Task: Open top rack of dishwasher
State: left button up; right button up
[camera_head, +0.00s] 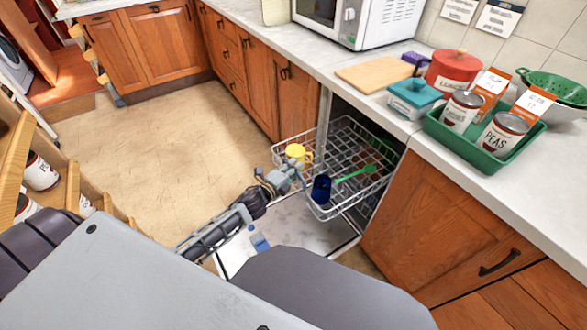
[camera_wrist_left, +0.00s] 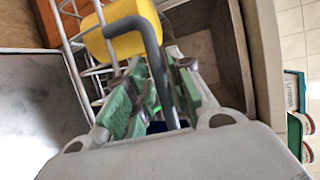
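The top rack (camera_head: 345,138) is a grey wire basket standing out of the dishwasher, over its lowered door (camera_head: 310,234). It holds a yellow mug (camera_head: 297,152), a dark blue cup (camera_head: 321,188) and a green utensil (camera_head: 356,173). My left gripper (camera_head: 292,176) is at the rack's front rim, close to the mug and cup. In the left wrist view, its green-padded fingers (camera_wrist_left: 163,92) stand apart, with a grey curved bar (camera_wrist_left: 152,45) running between them. The yellow mug (camera_wrist_left: 125,30) is just beyond. My right gripper is not in view.
The counter above holds a green tray (camera_head: 480,150) with cans, a red canister (camera_head: 453,70), a teal box (camera_head: 414,98), a cutting board (camera_head: 374,75) and a microwave (camera_head: 355,20). The floor (camera_head: 160,150) at left is clear.

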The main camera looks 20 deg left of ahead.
pick_arm(q)
jog(key=shift+o, duration=0.6)
jog(key=shift+s+r, duration=0.1)
jog(key=shift+s, duration=0.1)
jog(key=v, duration=1.1)
jog(key=shift+s, duration=0.25)
jog(key=shift+a+r, duration=0.1)
jog(key=shift+r, duration=0.05)
dwell(0.7)
